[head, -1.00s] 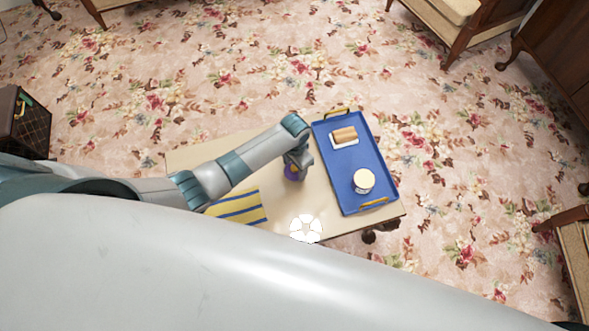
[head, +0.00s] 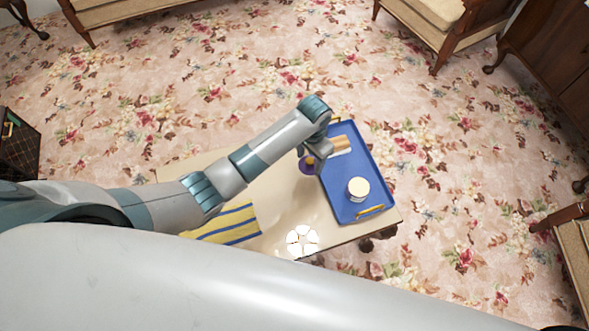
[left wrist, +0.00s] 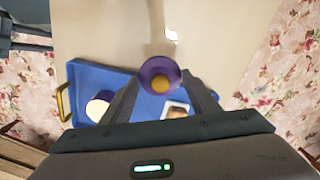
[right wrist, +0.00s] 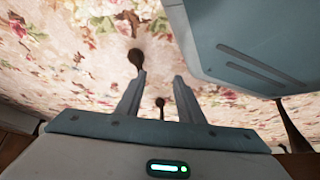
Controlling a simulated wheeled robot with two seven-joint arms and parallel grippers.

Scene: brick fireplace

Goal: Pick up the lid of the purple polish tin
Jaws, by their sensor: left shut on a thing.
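The purple polish tin (head: 307,166) shows as a small round purple piece with a yellow middle, by the left long edge of the blue tray. My left gripper (left wrist: 161,82) is shut on it; in the left wrist view it sits between the fingertips. I cannot tell lid from body, nor whether its underside touches the table.
The blue tray (head: 341,197) with gold handles holds a cream-topped round tin (head: 358,189) and a tan block (head: 340,143). A striped yellow-blue cloth (head: 238,225) and a white flower-shaped thing (head: 302,240) lie on the cream table (head: 275,205). The table's middle is clear.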

